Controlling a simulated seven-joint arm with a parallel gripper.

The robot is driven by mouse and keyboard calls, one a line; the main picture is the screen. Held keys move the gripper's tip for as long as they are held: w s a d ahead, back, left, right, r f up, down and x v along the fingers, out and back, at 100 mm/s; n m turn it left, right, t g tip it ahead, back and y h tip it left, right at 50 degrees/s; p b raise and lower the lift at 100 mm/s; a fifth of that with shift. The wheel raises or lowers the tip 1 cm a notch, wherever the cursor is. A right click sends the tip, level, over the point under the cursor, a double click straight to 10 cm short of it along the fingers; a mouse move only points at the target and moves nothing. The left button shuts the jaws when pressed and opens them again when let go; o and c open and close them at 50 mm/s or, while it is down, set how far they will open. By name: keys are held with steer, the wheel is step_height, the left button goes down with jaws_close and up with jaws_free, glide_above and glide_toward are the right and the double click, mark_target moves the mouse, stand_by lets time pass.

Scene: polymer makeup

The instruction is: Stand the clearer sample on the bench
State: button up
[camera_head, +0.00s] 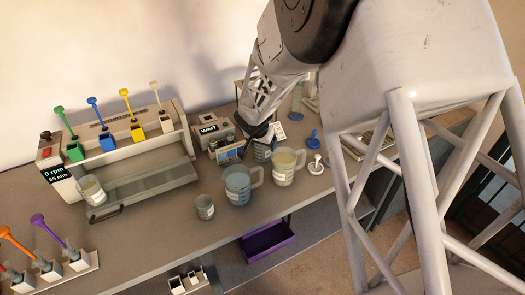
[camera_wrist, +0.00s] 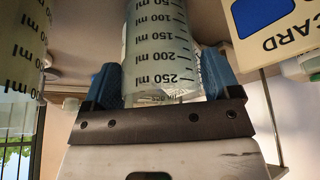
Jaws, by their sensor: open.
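My gripper (camera_head: 262,138) is low over the bench near the WAIT device. In the wrist view its blue fingers (camera_wrist: 160,80) are open on either side of a clear graduated vessel (camera_wrist: 163,45). Whether they touch it is unclear. This vessel appears to be the small one under my gripper (camera_head: 262,153) in the head view, partly hidden. A jug with bluish-grey liquid (camera_head: 238,187) and a jug with pale yellowish liquid (camera_head: 284,168) stand in front of it. A yellowish graduated vessel (camera_wrist: 20,60) is at the left of the wrist view. Which is the clearer sample is not certain.
The WAIT device (camera_head: 212,135) stands left of my gripper. A small grey cup (camera_head: 205,207) and white and blue stamp-like pieces (camera_head: 316,165) stand nearby. A card (camera_wrist: 275,30) is right in the wrist view. The rpm machine (camera_head: 120,150) is at left. The front bench (camera_head: 150,235) is clear.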

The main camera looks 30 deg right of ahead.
steer(key=shift+c, duration=0.5)
steer(key=c, duration=0.8)
steer(key=shift+r, duration=0.15)
step_height(320, 180, up, 10)
stand_by(0.5)
